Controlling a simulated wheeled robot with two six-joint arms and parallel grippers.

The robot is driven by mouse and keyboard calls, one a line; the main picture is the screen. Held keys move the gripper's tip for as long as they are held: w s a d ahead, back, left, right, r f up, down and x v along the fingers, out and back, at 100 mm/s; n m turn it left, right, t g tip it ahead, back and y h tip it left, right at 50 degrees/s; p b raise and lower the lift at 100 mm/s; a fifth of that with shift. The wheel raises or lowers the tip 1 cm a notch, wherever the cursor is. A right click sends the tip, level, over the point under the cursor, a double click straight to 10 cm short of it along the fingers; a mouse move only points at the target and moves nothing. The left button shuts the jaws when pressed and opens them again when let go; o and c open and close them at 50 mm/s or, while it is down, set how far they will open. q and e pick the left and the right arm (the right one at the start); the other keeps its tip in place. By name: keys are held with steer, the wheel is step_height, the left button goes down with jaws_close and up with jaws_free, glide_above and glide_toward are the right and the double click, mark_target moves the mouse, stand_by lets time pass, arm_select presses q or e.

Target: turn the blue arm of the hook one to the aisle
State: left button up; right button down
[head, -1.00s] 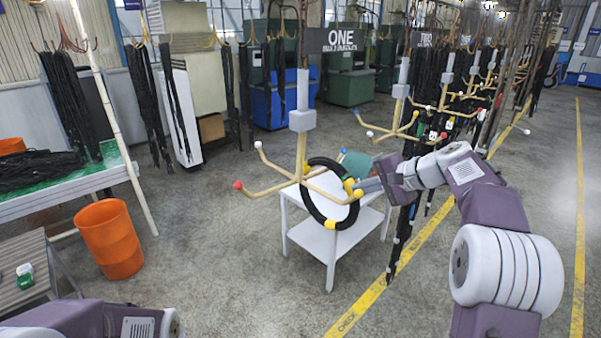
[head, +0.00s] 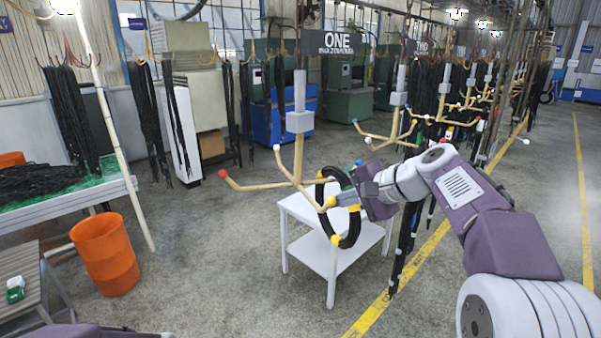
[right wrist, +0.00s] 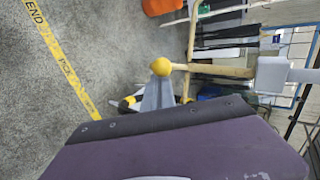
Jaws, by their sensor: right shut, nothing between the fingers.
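Hook one (head: 299,123) hangs under the ONE sign (head: 340,43), with several tan arms tipped with coloured balls. Its red ball (head: 222,173) points left, and its white ball (head: 277,148) points back left. Its yellow ball (head: 331,201) points front right. The blue ball (head: 359,162) shows at the right, just above my right gripper (head: 346,198); its arm is mostly hidden. My right gripper is shut and empty, its tips at the yellow ball. The right wrist view shows the yellow ball (right wrist: 160,66) directly beyond the closed fingers (right wrist: 158,95). My left gripper is out of view.
A black hose ring (head: 351,228) with yellow bands hangs at the hook's right side, around my fingers' area. A white table (head: 325,255) stands below. Hook two (head: 398,98) and dark hoses hang behind my right arm. An orange bin (head: 104,255) stands left.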

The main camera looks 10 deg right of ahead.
steer(key=w+a+p, duration=0.1)
steer(key=a+p, duration=0.2)
steer(key=a, duration=1.3)
steer(key=shift+w+a+p, duration=0.2)
steer(key=shift+a+p, duration=0.05)
steer(key=shift+p, duration=0.05)
steer(key=d+r+p, duration=0.4)
steer(key=r+p, duration=0.2)
steer(key=r, duration=0.3)
steer(key=s+d+b, duration=0.5)
steer(key=s+d, duration=0.2)
steer(key=s, duration=0.3)
steer(key=shift+d+b, duration=0.3)
steer(key=shift+d, duration=0.05)
stand_by(0.4)
